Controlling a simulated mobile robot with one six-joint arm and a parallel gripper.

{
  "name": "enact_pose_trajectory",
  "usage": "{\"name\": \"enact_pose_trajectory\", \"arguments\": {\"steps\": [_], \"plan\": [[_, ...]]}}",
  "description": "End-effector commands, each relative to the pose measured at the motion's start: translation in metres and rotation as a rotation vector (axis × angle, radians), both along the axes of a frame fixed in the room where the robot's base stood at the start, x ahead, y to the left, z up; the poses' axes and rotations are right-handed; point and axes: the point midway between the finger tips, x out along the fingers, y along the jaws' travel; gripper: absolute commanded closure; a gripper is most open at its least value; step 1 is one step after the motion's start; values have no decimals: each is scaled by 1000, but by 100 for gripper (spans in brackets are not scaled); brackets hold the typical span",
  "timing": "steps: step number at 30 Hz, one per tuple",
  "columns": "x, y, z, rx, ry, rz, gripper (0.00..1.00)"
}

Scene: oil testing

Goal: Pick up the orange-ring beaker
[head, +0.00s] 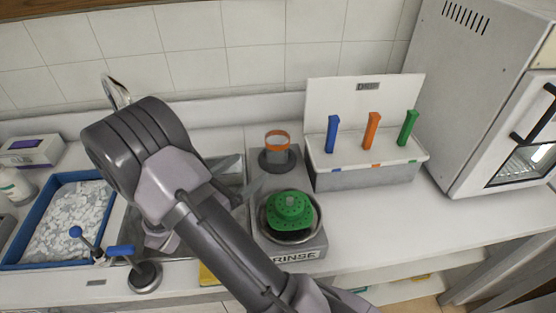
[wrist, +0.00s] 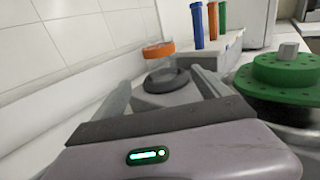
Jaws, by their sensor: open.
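The orange-ring beaker (head: 277,141) is a clear vessel with an orange band at its rim. It stands upright at the dark round holder (head: 277,160) at the back of the rinse station. In the wrist view the beaker (wrist: 158,51) is ahead, slightly left of centre, with the dark holder (wrist: 167,80) below it. My gripper (head: 248,172) is open and empty, to the left of the holder and short of the beaker. In the wrist view its two fingers (wrist: 160,80) spread apart toward the beaker. My arm hides part of the sink.
A green perforated piece (head: 289,208) sits in a round bowl at the front of the rinse station (head: 313,251), close right of my gripper. A white box (head: 365,178) with blue, orange and green handles stands right. A faucet (head: 116,90) is behind my arm.

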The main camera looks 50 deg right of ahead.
Motion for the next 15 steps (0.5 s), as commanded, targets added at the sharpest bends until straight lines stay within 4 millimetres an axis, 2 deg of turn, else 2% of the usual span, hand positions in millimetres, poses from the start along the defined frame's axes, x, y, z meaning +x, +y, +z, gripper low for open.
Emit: {"name": "enact_pose_trajectory", "arguments": {"steps": [1, 2, 9, 15], "plan": [[0, 0, -10, 0, 0, 0, 14], [0, -2, -11, 0, -1, -1, 14], [0, -53, -10, 0, -1, -4, 14], [-1, -83, -10, 0, -2, -4, 14]]}}
